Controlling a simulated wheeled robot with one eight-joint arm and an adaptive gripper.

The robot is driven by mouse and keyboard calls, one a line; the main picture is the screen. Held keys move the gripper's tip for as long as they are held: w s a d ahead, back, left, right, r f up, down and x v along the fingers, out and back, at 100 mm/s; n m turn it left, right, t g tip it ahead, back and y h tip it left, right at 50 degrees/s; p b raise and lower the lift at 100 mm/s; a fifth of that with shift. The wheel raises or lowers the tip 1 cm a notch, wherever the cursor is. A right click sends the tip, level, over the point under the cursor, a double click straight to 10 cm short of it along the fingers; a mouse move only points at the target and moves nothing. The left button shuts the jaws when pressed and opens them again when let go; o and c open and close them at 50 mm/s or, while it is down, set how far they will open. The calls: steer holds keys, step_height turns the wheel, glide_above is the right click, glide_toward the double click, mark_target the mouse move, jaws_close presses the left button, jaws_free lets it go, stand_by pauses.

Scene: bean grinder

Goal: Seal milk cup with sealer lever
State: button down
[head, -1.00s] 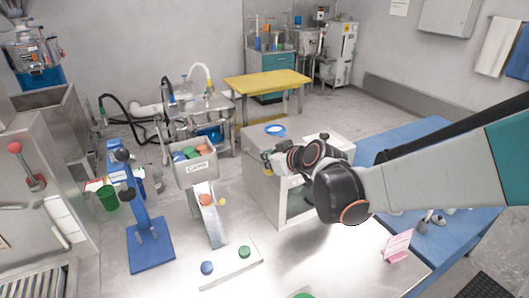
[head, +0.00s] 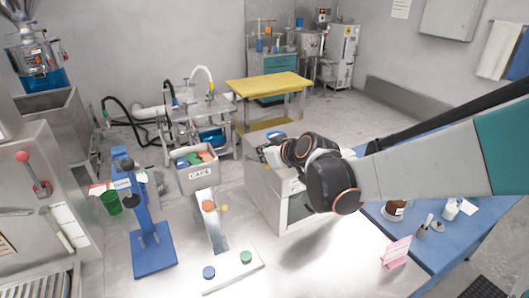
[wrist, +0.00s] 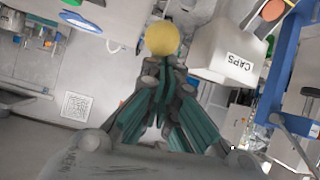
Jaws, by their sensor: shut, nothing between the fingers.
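My gripper (wrist: 160,95) is shut and empty, its green-and-grey fingers together in the wrist view. In the head view it is partly hidden behind my wrist, above the metal box (head: 258,195). A yellow ball (wrist: 162,38) shows just beyond the fingertips in the wrist view; contact cannot be told. A small yellow knob (head: 224,208) sits beside the sloped metal chute (head: 216,234) in the head view. At left, a lever with a red ball (head: 22,157) is on a steel machine. I cannot tell which lever is the sealer's, and no milk cup is clearly identifiable.
A blue press stand (head: 153,250) and a green cup (head: 111,203) stand left of the chute. The bin marked CAPS (head: 198,180) is behind it. A plate with blue and green buttons (head: 233,272) lies in front.

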steer(key=s+d+r+p, duration=0.1)
steer(key=s+d, duration=0.3)
steer(key=s, duration=0.4)
steer(key=shift+s+r+p, duration=0.4)
steer(key=shift+r, duration=0.2)
steer(key=shift+d, duration=0.1)
steer(key=shift+r, duration=0.1)
steer(key=w+a+r+n+g+p, duration=0.1)
steer(key=w+a+r+n+p, duration=0.2)
steer(key=r+p, duration=0.4)
steer(key=shift+w+a+r+n+y, duration=0.15)
steer(key=shift+w+r+n+y, duration=0.2)
steer(key=shift+w+n, duration=0.35)
steer(key=shift+w+f, duration=0.1)
steer(key=shift+f, duration=0.1)
